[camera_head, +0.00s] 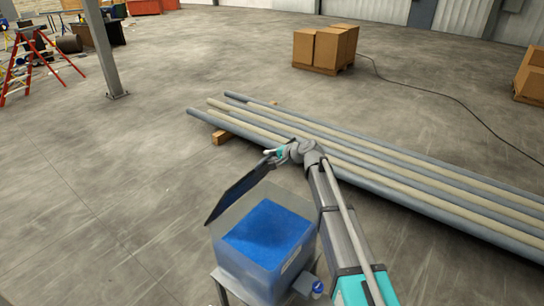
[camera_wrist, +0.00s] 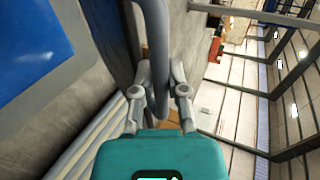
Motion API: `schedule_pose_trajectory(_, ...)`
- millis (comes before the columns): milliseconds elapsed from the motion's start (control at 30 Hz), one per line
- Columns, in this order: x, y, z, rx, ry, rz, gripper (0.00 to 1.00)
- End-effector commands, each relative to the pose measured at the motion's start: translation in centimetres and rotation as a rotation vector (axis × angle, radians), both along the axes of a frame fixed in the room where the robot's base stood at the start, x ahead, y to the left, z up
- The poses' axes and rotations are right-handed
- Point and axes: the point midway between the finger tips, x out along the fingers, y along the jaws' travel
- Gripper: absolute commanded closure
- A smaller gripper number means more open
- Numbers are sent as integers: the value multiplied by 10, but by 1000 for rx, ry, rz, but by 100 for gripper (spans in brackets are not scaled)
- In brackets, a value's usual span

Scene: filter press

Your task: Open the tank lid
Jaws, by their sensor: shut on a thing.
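The tank (camera_head: 262,262) stands on a stand at the lower middle of the head view, with bright blue contents (camera_head: 268,233) showing through its open top. Its dark lid (camera_head: 240,188) is raised and tilted up along the tank's left side. My gripper (camera_head: 276,155) is at the lid's upper end. In the wrist view my gripper (camera_wrist: 162,78) is shut on the grey bar of the lid handle (camera_wrist: 157,35). The blue contents also show at the left of the wrist view (camera_wrist: 30,40). The lid's hinge cannot be made out.
Long grey and cream pipes (camera_head: 400,180) lie on the floor behind and right of the tank, on wooden blocks (camera_head: 221,137). A pallet of cardboard boxes (camera_head: 325,48) stands farther back. A grey post (camera_head: 100,50) and red ladder (camera_head: 40,60) are at upper left. Floor left of the tank is clear.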

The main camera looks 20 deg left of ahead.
Motion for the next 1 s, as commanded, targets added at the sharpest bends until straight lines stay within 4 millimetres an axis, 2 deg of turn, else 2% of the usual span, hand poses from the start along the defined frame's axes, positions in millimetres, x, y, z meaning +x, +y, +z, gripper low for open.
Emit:
schedule_pose_trajectory(100,0,-1,-1,-3,2,3,100)
schedule_pose_trajectory(133,0,-2,-1,-3,2,3,80)
schedule_pose_trajectory(300,2,-4,-1,-3,1,-1,48)
schedule_pose_trajectory(333,2,-4,-1,-2,1,-1,46)
schedule_pose_trajectory(567,3,-5,-1,-2,1,-4,46)
schedule_pose_trajectory(667,3,-5,-1,-2,1,-4,61)
schedule_pose_trajectory(867,7,-10,1,5,-19,-9,98)
schedule_pose_trajectory(1000,21,-25,6,16,-74,-25,100)
